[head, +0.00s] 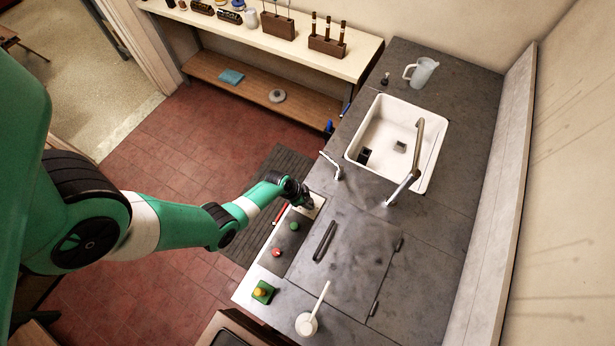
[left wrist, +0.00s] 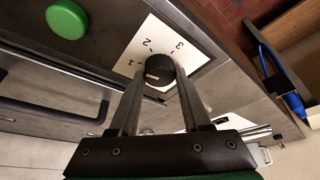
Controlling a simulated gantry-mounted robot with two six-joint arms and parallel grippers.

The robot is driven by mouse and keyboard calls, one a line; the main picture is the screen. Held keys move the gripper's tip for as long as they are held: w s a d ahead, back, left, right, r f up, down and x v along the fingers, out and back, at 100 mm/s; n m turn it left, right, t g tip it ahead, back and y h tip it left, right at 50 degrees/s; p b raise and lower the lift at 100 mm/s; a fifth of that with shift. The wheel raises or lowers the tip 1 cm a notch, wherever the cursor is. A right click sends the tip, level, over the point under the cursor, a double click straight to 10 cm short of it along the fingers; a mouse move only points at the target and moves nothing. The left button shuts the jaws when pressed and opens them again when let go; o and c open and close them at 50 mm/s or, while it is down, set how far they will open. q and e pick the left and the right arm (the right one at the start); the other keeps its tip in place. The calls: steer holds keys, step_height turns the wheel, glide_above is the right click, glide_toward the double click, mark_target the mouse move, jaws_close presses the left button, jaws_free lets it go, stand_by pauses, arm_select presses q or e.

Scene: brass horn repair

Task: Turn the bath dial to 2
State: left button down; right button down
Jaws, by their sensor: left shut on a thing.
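The bath dial (left wrist: 160,68) is a dark round knob on a white plate (left wrist: 190,48) printed with 1, 2 and 3 in the left wrist view. A pale mark on the knob seems to lie on the side toward 1, but it is too small to be sure. My left gripper (left wrist: 161,78) is shut on the dial, one finger on each side. In the head view, my left gripper (head: 305,203) is at the far end of the control strip and hides the dial; part of the white plate (head: 319,203) shows beside it. My right gripper is not in view.
A green button (head: 294,226) and a red button (head: 276,252) sit nearer on the strip. A handle (head: 325,241) lies on the grey lid beside it.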

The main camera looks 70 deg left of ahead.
arm_select(q)
steer(key=shift+a+m+h, duration=0.1)
steer(key=shift+m+h, duration=0.3)
steer(key=shift+m, duration=0.5)
steer(key=m+h, duration=0.1)
steer(key=m, duration=0.1)
steer(key=shift+m+p, duration=0.3)
steer(key=shift+p, duration=0.05)
steer(key=shift+a+m+g+h, duration=0.1)
steer(key=shift+m+g+h, duration=0.4)
steer(key=shift+m, duration=1.1)
steer(key=shift+c, duration=1.9)
jaws_free()
